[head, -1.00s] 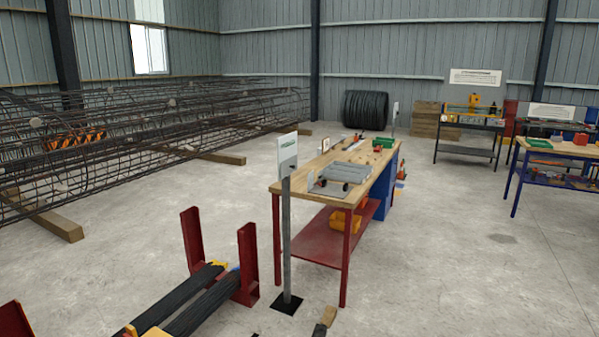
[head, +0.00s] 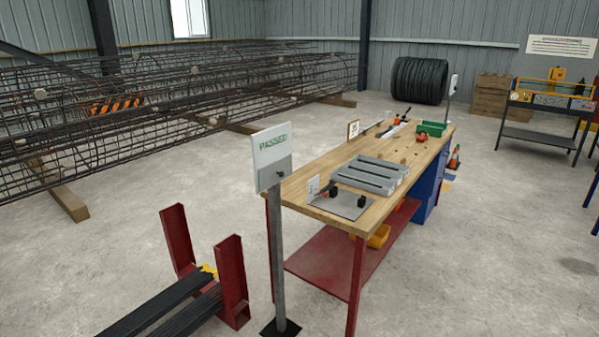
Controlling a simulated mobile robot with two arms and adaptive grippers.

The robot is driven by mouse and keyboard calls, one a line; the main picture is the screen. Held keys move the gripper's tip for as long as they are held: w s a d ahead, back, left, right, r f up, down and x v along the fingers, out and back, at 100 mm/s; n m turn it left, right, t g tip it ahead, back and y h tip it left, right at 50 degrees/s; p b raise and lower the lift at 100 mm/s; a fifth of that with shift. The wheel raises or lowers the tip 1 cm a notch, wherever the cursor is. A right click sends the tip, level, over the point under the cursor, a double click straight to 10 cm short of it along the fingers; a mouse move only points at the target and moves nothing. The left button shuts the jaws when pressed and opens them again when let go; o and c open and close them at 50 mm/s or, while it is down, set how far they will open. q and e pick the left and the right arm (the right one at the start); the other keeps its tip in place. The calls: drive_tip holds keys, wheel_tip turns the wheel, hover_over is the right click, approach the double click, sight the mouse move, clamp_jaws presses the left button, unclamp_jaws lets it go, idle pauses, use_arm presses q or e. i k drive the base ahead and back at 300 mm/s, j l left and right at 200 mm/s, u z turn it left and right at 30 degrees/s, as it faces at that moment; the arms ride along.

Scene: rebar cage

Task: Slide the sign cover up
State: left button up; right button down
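The sign (head: 271,148) is a white board on a grey post (head: 278,260) that stands on a black base plate, left of the workbench. The word "PASSED" shows in green on its upper part. The grey sign cover (head: 274,174) sits over the lower part of the board, with a small dark knob (head: 280,174) on it. What lies behind the cover is hidden. Neither of my grippers shows in the head view.
A wooden workbench (head: 310,182) with red legs stands just right of the sign, with a grey tray and fixture on top. Red uprights (head: 233,275) with dark bars stand at the lower left. Rebar cages (head: 150,110) fill the back left. Open floor lies at the right.

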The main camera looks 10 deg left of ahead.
sight(271, 175)
drive_tip(key=i+j, duration=0.15)
drive_tip(key=i, duration=0.3)
drive_tip(key=i+j, duration=0.15)
drive_tip(key=i, duration=0.3)
drive_tip(key=i+j+u, duration=0.1)
drive_tip(key=i, duration=0.3)
drive_tip(key=i+j, duration=0.2)
drive_tip(key=j, duration=0.15)
drive_tip(key=i+j, duration=0.45)
drive_tip(key=j, duration=0.3)
